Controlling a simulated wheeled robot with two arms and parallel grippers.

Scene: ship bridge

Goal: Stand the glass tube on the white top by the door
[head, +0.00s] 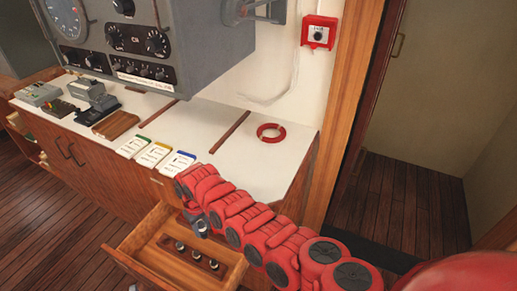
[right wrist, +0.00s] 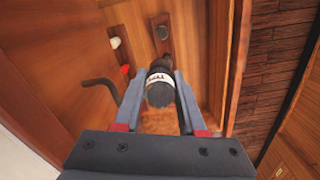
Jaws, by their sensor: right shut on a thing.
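The white top (head: 255,168) is a counter surface beside the doorway, with its right end nearest the door. My right gripper (head: 201,229) is over the open drawer below it. In the right wrist view, my right gripper (right wrist: 160,108) is shut on a dark tube with a white printed band (right wrist: 160,88), seen end-on between the fingers. I take it for the glass tube; its glass part cannot be made out. I cannot tell whether it is clear of the drawer. My left gripper is not in view.
The open drawer (head: 133,262) holds a wooden strip with several small round pieces (head: 196,257). On the white top are a red ring (head: 271,132), three labelled cards (head: 156,154) and wooden strips. A grey radio set (head: 170,45) overhangs the back.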

